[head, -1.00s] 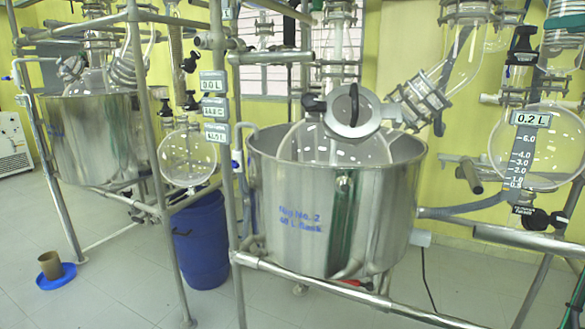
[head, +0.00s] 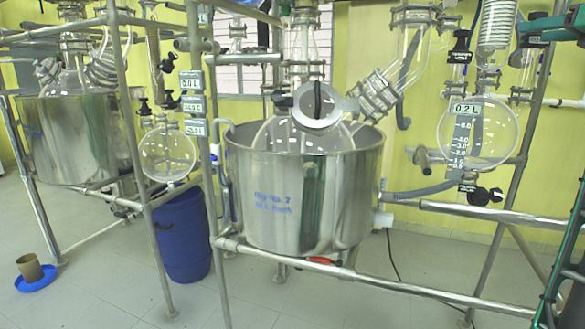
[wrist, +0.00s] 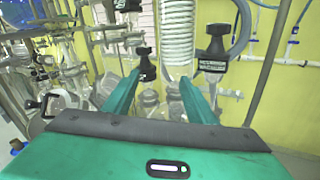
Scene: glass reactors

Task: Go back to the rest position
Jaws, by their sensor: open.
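My gripper (wrist: 160,88) shows in the wrist view with its two green fingers apart and nothing between them. It faces glassware and black valve knobs, with a coiled glass condenser (wrist: 178,30) beyond the fingers. No contact with the glassware is visible. In the head view a steel vessel (head: 300,205) with blue lettering holds a glass reactor flask (head: 275,135). A round lid (head: 317,105) with a dark handle sits at the top of the flask.
A receiving flask (head: 495,135) marked 0.2 L hangs at right. A second steel vessel (head: 75,140) stands at left. A blue drum (head: 182,235) and a brown cup (head: 29,266) on a blue dish are on the floor. Metal frame rails (head: 360,280) cross in front; the near floor is open.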

